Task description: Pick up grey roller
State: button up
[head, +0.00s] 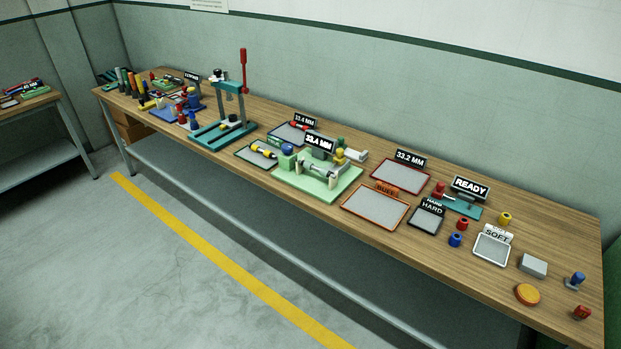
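A grey roller-like cylinder (318,170) lies across the green fixture (322,191) in the middle of the workbench, below a sign reading 33.4 MM (319,142). A pale grey cylindrical part (355,155) sits at the fixture's back right; I cannot tell if it is a separate roller. A part with yellow ends (263,151) lies in a dark-rimmed tray (243,155) left of the fixture. My gripper is not in view.
A teal press with a red lever (243,70) stands left of the trays. Signs, small knobs and an orange button (527,294) fill the right end. The floor in front is clear.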

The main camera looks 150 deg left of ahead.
aim_at(309, 166)
jog(key=z, duration=0.05)
jog(key=i, duration=0.15)
jog(key=z, duration=0.6)
jog(key=k, duration=0.15)
jog(key=u, duration=3.35)
jog(key=k, duration=0.15)
jog(key=u, duration=1.8)
